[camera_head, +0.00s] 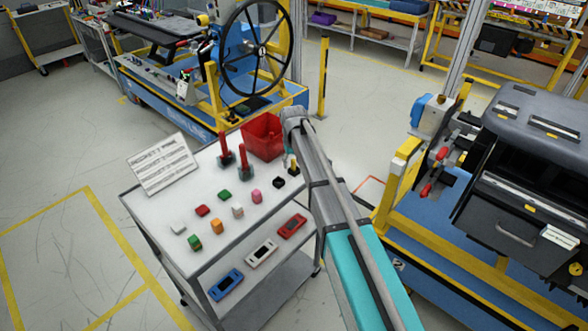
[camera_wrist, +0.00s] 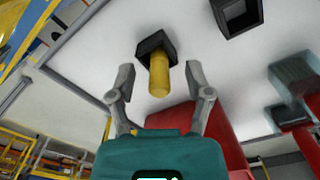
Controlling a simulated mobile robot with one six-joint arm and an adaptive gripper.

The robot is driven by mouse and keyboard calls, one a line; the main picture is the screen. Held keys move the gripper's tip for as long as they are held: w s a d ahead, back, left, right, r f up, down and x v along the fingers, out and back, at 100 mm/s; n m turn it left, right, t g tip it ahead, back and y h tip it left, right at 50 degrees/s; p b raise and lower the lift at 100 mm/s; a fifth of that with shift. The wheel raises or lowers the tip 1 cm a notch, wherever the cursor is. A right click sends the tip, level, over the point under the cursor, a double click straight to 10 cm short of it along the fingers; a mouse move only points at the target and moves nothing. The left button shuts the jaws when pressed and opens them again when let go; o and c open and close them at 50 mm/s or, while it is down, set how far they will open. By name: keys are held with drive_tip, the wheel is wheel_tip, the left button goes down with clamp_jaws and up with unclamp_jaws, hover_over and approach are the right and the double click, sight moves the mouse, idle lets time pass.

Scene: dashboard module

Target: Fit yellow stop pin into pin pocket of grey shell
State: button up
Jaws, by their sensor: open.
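The yellow stop pin (camera_wrist: 159,78) stands out of a black square holder (camera_wrist: 157,46) in the wrist view. My gripper (camera_wrist: 160,77) is open, with one finger on each side of the pin and a gap to both. In the head view the yellow pin (camera_head: 294,169) is small and partly hidden beside my arm at the cart's right edge. A pale grey shell-like piece with a dark slot (camera_head: 262,253) lies on the cart's lower level, between a blue and a red one. I cannot make out its pin pocket.
A red bin (camera_head: 263,137) stands at the cart's back, close to my gripper. Two red posts (camera_head: 225,150) stand beside it. A black block (camera_head: 279,183) and several small coloured blocks sit on the white cart top (camera_head: 180,207). A sign leans at the left.

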idle(0.4)
clamp_jaws()
drive_tip(key=shift+r, duration=0.15)
wheel_tip(320, 180, up, 2)
drive_tip(key=p, duration=0.2)
drive_tip(key=shift+r+p, duration=0.25)
drive_tip(key=shift+p, duration=0.15)
drive_tip(key=s+d+r+p, duration=0.5)
drive_tip(key=s+r+p, duration=0.5)
drive_tip(key=s, duration=0.3)
drive_tip(key=shift+d, duration=0.15)
idle(0.5)
